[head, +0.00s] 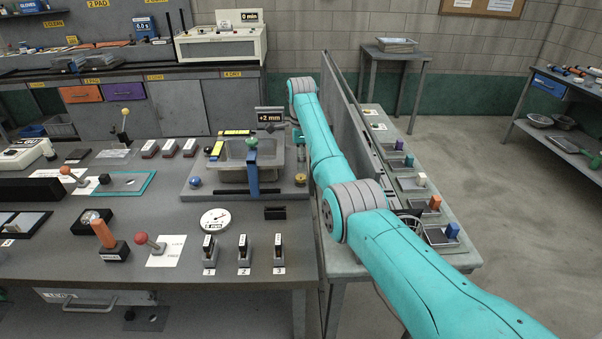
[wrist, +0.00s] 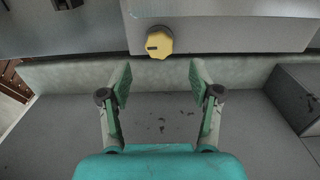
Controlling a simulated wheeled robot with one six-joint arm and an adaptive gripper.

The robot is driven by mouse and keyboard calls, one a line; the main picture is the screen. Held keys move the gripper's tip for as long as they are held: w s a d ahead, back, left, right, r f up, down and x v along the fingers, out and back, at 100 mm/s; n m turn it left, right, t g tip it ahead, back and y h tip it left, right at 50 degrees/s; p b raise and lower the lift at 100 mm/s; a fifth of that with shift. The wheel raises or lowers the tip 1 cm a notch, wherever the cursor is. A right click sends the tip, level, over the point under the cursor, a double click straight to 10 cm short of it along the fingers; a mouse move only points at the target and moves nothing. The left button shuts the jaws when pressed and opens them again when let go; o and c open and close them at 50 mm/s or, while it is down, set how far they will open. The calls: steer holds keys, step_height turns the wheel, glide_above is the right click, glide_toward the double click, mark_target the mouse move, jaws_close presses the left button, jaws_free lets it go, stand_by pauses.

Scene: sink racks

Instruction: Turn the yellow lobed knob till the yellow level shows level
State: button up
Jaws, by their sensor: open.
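The yellow lobed knob (wrist: 159,42) has a dark mark on its face and sits on a grey panel in the upper middle of the wrist view. My gripper (wrist: 160,80) is open and empty, its fingers apart to either side below the knob, not touching it. In the head view a yellow-and-black bar (head: 237,132) lies along the back of a grey basin (head: 232,177), and a yellow block (head: 216,149) is at its left. A display (head: 270,117) behind reads +2 mm. Any bubble is too small to read. My arm hides most of the gripper there.
A blue upright bar (head: 253,177) and a green knob (head: 251,143) are at the basin. A blue ball knob (head: 194,182) stands left. A tall grey panel (head: 346,105) runs right of my arm. Several numbered switches (head: 244,249) stand in front. A dark block (wrist: 299,92) is at the wrist view's right.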

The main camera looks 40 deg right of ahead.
mark_target(301, 176)
step_height(301, 176, down, 6)
steer(key=shift+r, duration=0.1)
stand_by(0.4)
